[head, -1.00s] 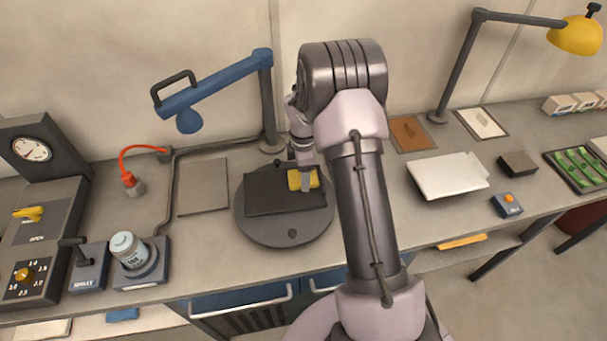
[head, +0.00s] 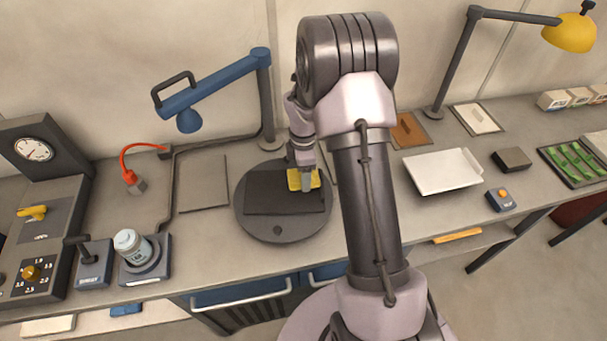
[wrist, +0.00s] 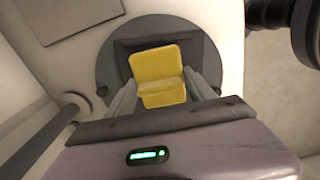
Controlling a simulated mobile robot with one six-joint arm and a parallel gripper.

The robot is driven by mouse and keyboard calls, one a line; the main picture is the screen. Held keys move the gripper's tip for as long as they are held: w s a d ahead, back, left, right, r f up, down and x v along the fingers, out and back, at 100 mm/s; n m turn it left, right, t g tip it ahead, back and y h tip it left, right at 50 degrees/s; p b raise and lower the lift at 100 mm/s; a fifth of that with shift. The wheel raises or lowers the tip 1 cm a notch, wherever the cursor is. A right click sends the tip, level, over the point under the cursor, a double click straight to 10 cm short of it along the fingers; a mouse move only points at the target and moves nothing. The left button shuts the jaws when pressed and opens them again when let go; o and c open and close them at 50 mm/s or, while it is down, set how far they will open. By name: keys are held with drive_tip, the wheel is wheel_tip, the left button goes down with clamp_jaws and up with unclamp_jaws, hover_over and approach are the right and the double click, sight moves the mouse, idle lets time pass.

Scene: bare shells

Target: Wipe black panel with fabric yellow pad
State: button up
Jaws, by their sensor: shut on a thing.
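The black panel (head: 268,193) lies flat on a round grey turntable (head: 283,231) in the middle of the bench. My gripper (head: 306,184) is over the right part of the panel, shut on the yellow pad (head: 295,180). In the wrist view the yellow pad (wrist: 158,72) sits between the two fingers of my gripper (wrist: 165,98), with the dark panel (wrist: 124,50) behind it. I cannot tell whether the pad touches the panel. The fingers and arm hide part of the panel's right side.
A blue swing arm on a post (head: 266,95) stands behind the turntable. A white tray (head: 441,171) lies to the right. A flat grey plate (head: 203,183) lies left of the turntable.

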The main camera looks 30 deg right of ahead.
drive_tip(key=shift+w+r+p, duration=0.1)
drive_tip(key=shift+r+p, duration=0.2)
drive_tip(key=shift+r, duration=0.65)
drive_tip(key=shift+r, duration=0.1)
wheel_tip(320, 180, up, 3)
drive_tip(key=p, duration=0.2)
drive_tip(key=shift+p, duration=0.3)
